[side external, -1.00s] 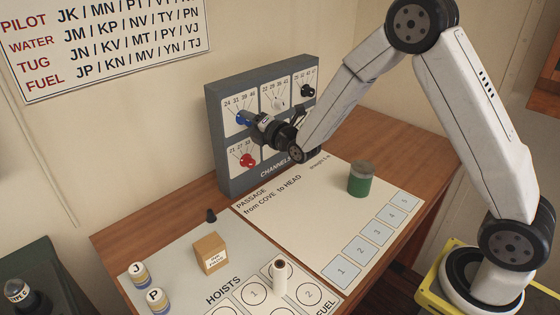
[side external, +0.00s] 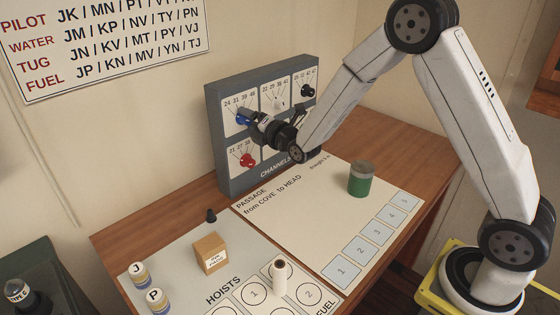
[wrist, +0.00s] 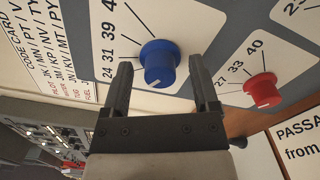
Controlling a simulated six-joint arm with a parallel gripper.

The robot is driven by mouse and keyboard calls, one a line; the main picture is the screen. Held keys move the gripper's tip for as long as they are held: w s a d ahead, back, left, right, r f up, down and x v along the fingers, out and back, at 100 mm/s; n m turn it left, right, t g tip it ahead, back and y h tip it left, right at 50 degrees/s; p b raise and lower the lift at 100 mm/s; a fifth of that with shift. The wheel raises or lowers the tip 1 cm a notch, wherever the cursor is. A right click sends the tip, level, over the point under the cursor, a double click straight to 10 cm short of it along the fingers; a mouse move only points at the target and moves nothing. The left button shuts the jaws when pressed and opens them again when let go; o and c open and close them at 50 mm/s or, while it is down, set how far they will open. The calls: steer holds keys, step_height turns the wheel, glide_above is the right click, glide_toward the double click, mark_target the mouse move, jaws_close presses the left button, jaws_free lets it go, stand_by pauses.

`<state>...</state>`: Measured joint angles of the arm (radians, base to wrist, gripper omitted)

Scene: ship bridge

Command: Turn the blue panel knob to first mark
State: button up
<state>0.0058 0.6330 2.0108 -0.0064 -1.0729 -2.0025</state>
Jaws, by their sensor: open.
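The blue knob (wrist: 160,62) sits on the grey channel panel (side external: 226,160), in the upper left plate, with the numbers 24, 31, 39 and another, partly cut off, beside it in the wrist view. A short white line shows near the lower edge of its face there. The blue knob also shows in the side view (side external: 242,119), partly hidden by my gripper. My gripper (wrist: 161,68) is open, with one finger on each side of the blue knob. A gap shows between each finger and the knob; whether the fingertips reach its depth I cannot tell.
A red knob (wrist: 262,88) is close to the right finger in the wrist view. White (side external: 280,103) and black (side external: 308,91) knobs are on the same panel. A green cylinder (side external: 360,180) and a cardboard box (side external: 210,252) stand on the desk below.

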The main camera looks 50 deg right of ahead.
steer(key=shift+s, duration=0.15)
steer(key=s, duration=0.7)
steer(key=shift+s, duration=0.25)
steer(key=shift+m, duration=0.3)
steer(key=m, duration=2.2)
steer(key=shift+w, duration=0.2)
steer(key=shift+w, duration=3.7)
